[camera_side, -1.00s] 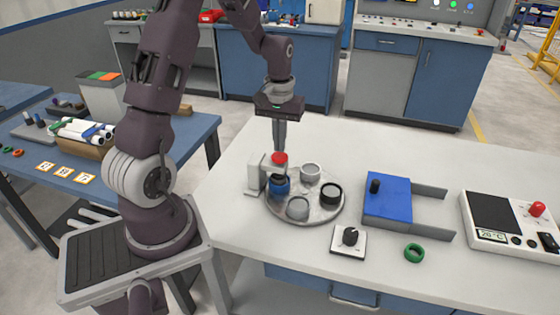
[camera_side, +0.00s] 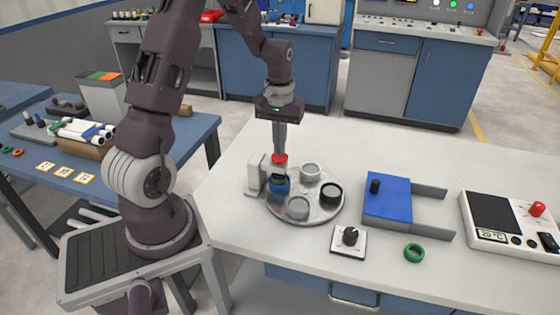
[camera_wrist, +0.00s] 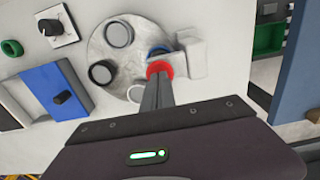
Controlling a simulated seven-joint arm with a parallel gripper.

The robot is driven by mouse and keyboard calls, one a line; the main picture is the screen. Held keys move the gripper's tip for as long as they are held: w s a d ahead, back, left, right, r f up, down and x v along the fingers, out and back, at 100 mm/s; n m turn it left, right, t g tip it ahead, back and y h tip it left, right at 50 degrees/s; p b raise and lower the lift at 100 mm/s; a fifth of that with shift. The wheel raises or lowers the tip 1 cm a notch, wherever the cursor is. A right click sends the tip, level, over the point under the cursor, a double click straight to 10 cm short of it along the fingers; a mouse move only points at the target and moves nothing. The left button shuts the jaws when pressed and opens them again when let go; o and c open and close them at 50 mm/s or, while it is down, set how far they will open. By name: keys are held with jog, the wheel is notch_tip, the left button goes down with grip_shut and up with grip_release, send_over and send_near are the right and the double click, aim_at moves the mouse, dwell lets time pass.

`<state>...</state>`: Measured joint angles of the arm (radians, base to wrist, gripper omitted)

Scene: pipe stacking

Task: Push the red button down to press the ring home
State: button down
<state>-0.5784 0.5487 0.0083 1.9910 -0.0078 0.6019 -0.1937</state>
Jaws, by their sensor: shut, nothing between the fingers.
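The red button (camera_side: 279,160) sits on top of a small white press (camera_side: 256,178) at the left side of the round grey turntable. My gripper (camera_side: 279,152) is shut and empty, pointing straight down with its fingertips at the top of the button. In the wrist view the fingertips (camera_wrist: 158,78) overlap the red button (camera_wrist: 160,69), and they appear to touch it. Below the button stands a blue pipe piece (camera_side: 280,188) on the turntable (camera_side: 317,216). A dark band shows at its top; I cannot tell how the ring is seated, as the press partly hides it.
The turntable also carries a white cup (camera_side: 310,172), a black cup (camera_side: 331,193) and a grey cup (camera_side: 298,207). To the right are a blue block (camera_side: 388,203), a knob box (camera_side: 349,240), a green ring (camera_side: 414,253) and a white control unit (camera_side: 512,222).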

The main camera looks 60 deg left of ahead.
jog(key=shift+f, duration=1.3)
dwell(0.4)
jog(key=shift+r, duration=3.5)
